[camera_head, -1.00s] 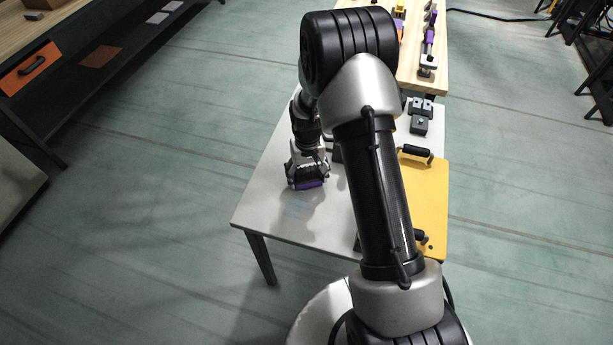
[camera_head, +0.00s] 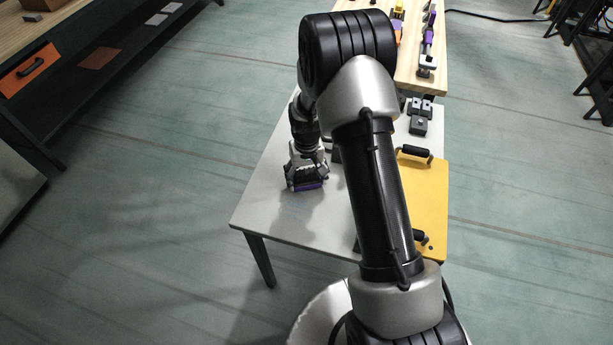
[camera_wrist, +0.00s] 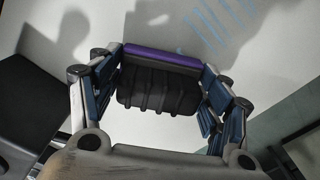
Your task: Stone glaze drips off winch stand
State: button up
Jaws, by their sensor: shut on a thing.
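My gripper (camera_head: 306,178) is shut on a black ribbed block with a purple edge (camera_wrist: 160,85), likely the stone. In the wrist view the blue-padded fingers of my gripper (camera_wrist: 163,88) press on both ends of the block. The gripper is over the left part of the white-topped stand (camera_head: 258,212); I cannot tell whether the block touches the top. Blue streaks, the glaze drips (camera_wrist: 205,30), lie on the white surface beyond the block.
A yellow board (camera_head: 432,190) with black handles lies on the stand's right side. Dark blocks (camera_head: 420,117) sit behind it. A wooden bench (camera_head: 412,75) with clamps stands beyond. A shelf with an orange drawer (camera_head: 28,70) is at left. The stand's front left is clear.

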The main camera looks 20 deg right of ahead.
aim_at(292, 226)
jog(key=shift+f+b, duration=0.45)
jog(key=shift+f, duration=0.15)
dwell(0.7)
jog(key=shift+s+a+p, duration=0.15)
jog(key=shift+s+a, duration=0.55)
jog(key=shift+s, duration=0.25)
jog(key=shift+s+a+p, duration=0.15)
jog(key=shift+s+a, duration=0.55)
jog(key=shift+s, duration=0.25)
jog(key=shift+s+a, duration=0.7)
jog(key=shift+s, duration=0.3)
jog(key=shift+s+a, duration=0.7)
jog(key=shift+s, duration=0.25)
jog(key=shift+s+a, duration=0.7)
jog(key=shift+s, duration=0.3)
jog(key=shift+s+a, duration=0.7)
jog(key=shift+s, duration=0.25)
